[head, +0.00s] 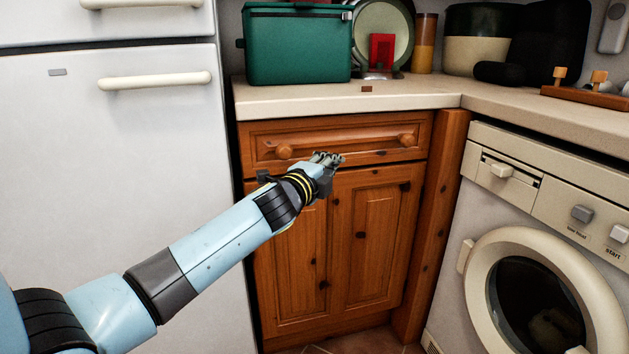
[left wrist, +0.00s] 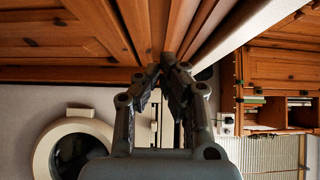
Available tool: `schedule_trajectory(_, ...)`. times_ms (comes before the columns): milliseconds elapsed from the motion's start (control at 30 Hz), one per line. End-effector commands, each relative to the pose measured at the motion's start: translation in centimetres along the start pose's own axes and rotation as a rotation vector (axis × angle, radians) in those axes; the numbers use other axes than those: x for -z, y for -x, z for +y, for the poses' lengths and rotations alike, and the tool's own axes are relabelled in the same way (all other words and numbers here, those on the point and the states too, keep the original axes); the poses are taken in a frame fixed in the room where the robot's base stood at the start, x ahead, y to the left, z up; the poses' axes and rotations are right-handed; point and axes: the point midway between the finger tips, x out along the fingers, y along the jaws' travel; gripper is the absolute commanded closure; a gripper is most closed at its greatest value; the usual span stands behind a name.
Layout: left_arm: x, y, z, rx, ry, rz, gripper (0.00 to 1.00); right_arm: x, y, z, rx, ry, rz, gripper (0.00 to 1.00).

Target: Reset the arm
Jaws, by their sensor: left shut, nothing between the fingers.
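My left arm comes in from the lower left of the head view. My left gripper (head: 328,160) is in front of the pine drawer (head: 345,141), between its two round knobs. In the left wrist view the two fingers of the gripper (left wrist: 162,68) come together at their tips, with nothing between them. The pine wood fills the space just past the fingertips; whether they touch it I cannot tell. The drawer looks shut, as do the cabinet doors (head: 373,240) below it. My right gripper is in neither view.
A white fridge (head: 110,200) stands to the left. A washing machine (head: 540,240) stands to the right. The worktop (head: 300,98) above the drawer holds a green box (head: 297,45), a red item (head: 381,51), a jar (head: 424,45) and a wooden rack (head: 590,97).

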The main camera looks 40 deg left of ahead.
Motion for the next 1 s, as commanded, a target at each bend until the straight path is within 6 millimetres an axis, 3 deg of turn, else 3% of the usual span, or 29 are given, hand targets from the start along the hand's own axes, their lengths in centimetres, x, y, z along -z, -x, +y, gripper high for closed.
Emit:
schedule_trajectory(200,0.0,3.5,0.2,-0.003,-0.002,0.001,1.00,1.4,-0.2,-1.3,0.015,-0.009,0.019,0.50)
schedule_trajectory(400,0.0,6.7,0.2,-0.003,-0.002,0.001,1.00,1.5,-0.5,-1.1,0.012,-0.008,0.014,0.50)
schedule_trajectory(767,0.0,8.2,0.0,-0.002,0.000,0.000,1.00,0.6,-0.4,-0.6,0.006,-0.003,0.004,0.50)
schedule_trajectory(867,0.2,9.1,0.3,-0.026,0.010,-0.003,1.00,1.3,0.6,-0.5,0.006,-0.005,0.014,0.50)
schedule_trajectory(967,-0.3,10.7,4.6,-0.128,0.040,-0.028,1.00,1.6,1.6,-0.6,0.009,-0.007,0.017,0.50)
schedule_trajectory(1000,-0.6,11.6,7.1,-0.184,0.064,-0.042,1.00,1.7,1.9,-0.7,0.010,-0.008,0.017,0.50)
